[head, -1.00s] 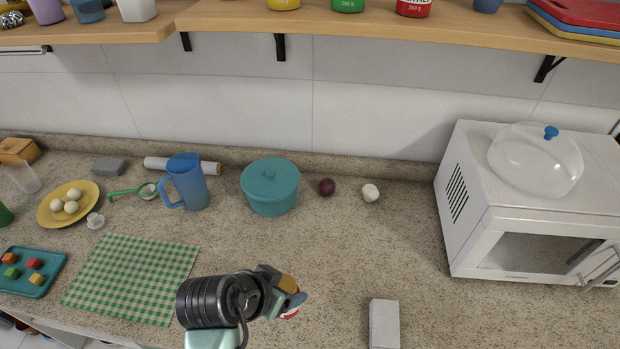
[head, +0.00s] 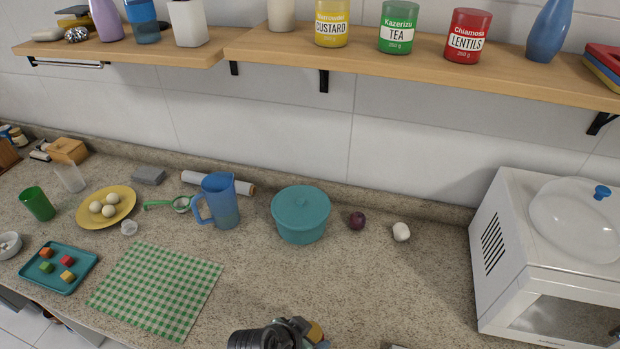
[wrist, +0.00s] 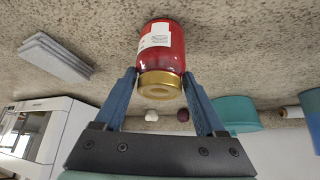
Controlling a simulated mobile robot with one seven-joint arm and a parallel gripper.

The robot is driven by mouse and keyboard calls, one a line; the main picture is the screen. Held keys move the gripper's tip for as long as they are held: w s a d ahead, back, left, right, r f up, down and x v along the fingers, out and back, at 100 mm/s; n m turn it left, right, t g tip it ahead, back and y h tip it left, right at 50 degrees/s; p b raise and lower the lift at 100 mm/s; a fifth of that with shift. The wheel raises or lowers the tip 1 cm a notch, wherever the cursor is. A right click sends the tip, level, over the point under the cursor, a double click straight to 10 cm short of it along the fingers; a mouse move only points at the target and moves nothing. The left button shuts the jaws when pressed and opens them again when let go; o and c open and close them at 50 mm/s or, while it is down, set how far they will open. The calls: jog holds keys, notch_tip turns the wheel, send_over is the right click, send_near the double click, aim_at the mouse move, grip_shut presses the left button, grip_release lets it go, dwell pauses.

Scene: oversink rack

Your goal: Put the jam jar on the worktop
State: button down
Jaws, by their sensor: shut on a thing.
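The jam jar (wrist: 162,50) is red with a white label and a gold lid (wrist: 160,84). In the wrist view it is between the two blue fingers of my gripper (wrist: 160,88), which is shut on it near the lid end. The speckled worktop (head: 400,285) shows behind the jar; I cannot tell whether the jar touches it. In the head view my gripper is at the bottom edge, largely cut off, and the jar cannot be made out there.
A teal pot (head: 300,215), a purple onion (head: 357,221) and a garlic bulb (head: 401,232) stand at the back. A blue jug (head: 222,205) is left of the pot, a green checked cloth (head: 155,290) at front left. A microwave (head: 520,250) is at right. The middle worktop is clear.

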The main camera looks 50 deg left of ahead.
jog(key=shift+w, duration=0.1)
grip_release()
jog(key=shift+f, duration=0.1)
jog(key=shift+r, duration=0.2)
jog(key=a+v, duration=0.1)
jog(key=v, duration=1.1)
jog(key=shift+d+b, duration=0.3)
jog(key=shift+d, duration=0.1)
